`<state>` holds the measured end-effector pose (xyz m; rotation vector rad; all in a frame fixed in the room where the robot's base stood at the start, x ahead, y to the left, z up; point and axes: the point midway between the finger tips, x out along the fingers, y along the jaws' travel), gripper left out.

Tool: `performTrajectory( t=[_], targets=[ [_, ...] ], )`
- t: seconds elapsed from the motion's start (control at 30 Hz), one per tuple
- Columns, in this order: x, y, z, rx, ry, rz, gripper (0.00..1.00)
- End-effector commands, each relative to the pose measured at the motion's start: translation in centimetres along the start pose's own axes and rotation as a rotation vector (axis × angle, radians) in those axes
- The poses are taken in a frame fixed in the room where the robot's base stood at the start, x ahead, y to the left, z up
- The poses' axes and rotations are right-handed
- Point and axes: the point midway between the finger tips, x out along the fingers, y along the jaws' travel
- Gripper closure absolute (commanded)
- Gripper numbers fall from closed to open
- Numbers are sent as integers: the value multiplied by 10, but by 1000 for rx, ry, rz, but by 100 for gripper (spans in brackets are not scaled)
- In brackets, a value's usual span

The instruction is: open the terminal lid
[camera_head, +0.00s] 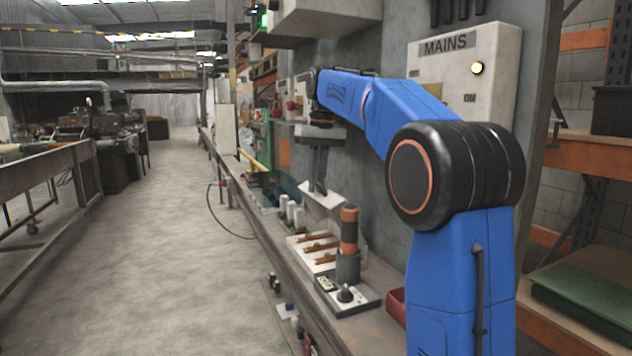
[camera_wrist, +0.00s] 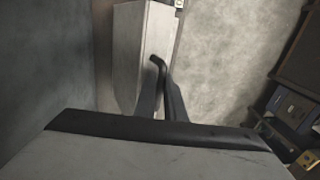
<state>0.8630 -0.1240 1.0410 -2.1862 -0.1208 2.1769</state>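The likely terminal lid is a pale, tilted panel (camera_head: 322,195) over the bench in the head view. In the wrist view a pale, box-like piece (camera_wrist: 143,50) stands ahead and may be the same part. A dark, bent handle (camera_wrist: 159,63) shows at its lower end. My gripper (camera_head: 318,188) points down at the panel in the head view. In the wrist view its two dark fingers (camera_wrist: 161,85) reach toward the handle, one on each side of it near the tips. Whether they press on it cannot be seen. The lid's hinge is hidden.
The narrow bench (camera_head: 265,230) runs along the wall. White cylinders (camera_head: 290,211), a board with copper bars (camera_head: 318,248), an orange-and-black upright tool (camera_head: 349,235) and a red bin (camera_head: 397,305) are near. The MAINS box (camera_head: 468,75) hangs above. The aisle floor (camera_head: 165,220) is clear.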

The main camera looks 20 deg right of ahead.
Motion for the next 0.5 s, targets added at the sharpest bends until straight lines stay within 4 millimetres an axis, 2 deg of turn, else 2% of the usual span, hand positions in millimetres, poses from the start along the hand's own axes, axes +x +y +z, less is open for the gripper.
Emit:
performTrajectory(
  t=[0.13,0.27,0.5],
  targets=[
    [4,3,-2,3,-5,3,83],
    [-2,2,-2,3,-4,2,83],
    [-38,1,-1,1,2,2,83]
  ],
)
